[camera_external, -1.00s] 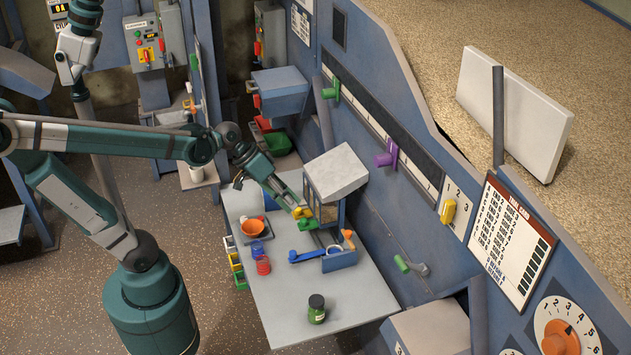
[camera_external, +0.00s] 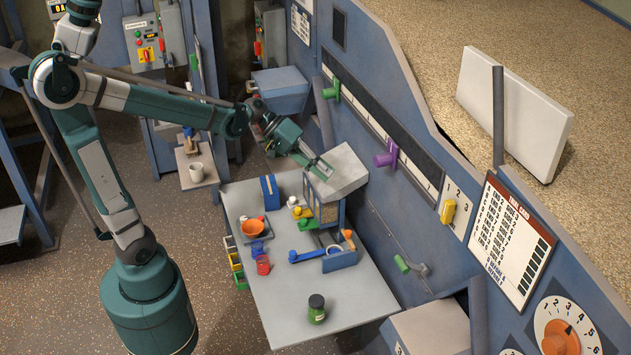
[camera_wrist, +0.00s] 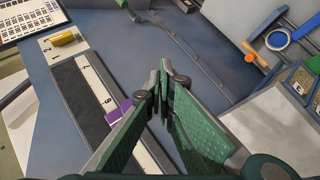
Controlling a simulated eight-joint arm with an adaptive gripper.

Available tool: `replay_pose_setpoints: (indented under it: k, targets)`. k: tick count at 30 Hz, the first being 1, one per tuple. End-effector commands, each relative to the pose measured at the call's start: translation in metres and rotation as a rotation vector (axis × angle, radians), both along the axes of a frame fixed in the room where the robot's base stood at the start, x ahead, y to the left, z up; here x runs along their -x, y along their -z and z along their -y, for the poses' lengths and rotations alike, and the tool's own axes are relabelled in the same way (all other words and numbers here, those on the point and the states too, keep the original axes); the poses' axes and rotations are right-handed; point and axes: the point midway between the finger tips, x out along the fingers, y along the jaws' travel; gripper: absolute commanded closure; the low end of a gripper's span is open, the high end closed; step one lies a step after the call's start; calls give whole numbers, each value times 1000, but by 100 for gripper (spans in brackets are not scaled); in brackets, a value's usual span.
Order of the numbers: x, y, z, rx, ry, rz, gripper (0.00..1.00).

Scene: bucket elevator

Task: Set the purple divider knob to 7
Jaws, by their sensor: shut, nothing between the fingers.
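The purple divider knob (camera_external: 386,157) sticks out from a long slotted scale on the sloping blue panel. In the wrist view the purple knob (camera_wrist: 119,111) lies just left of my fingers, partly hidden by one of them. My gripper (camera_external: 324,171) is shut and empty, above the grey-topped box and left of the knob in the outside view. In the wrist view my gripper's fingertips (camera_wrist: 164,75) meet, and I see no contact with the knob.
A green knob (camera_external: 331,89) sits farther up the panel. A yellow switch (camera_external: 448,211) and a printed board (camera_external: 508,240) lie to the right. The grey-topped box (camera_external: 340,170) stands under my gripper on the bench (camera_external: 275,305), which holds cups, a blue handle and a green jar.

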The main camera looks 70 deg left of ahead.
Motion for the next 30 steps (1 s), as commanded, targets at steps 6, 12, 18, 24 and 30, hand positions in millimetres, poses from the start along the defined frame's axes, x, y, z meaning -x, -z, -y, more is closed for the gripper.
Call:
replay_pose_setpoints:
  k: [6, 12, 18, 24, 30]
  targets:
    - [-28, -17, -20, 95, -15, 29, 100]
    - [-51, -31, -41, 181, -26, 63, 100]
    - [-71, -44, -65, 264, -37, 102, 100]
    - [-88, -56, -92, 343, -45, 145, 100]
    - [-99, -65, -113, 401, -49, 180, 100]
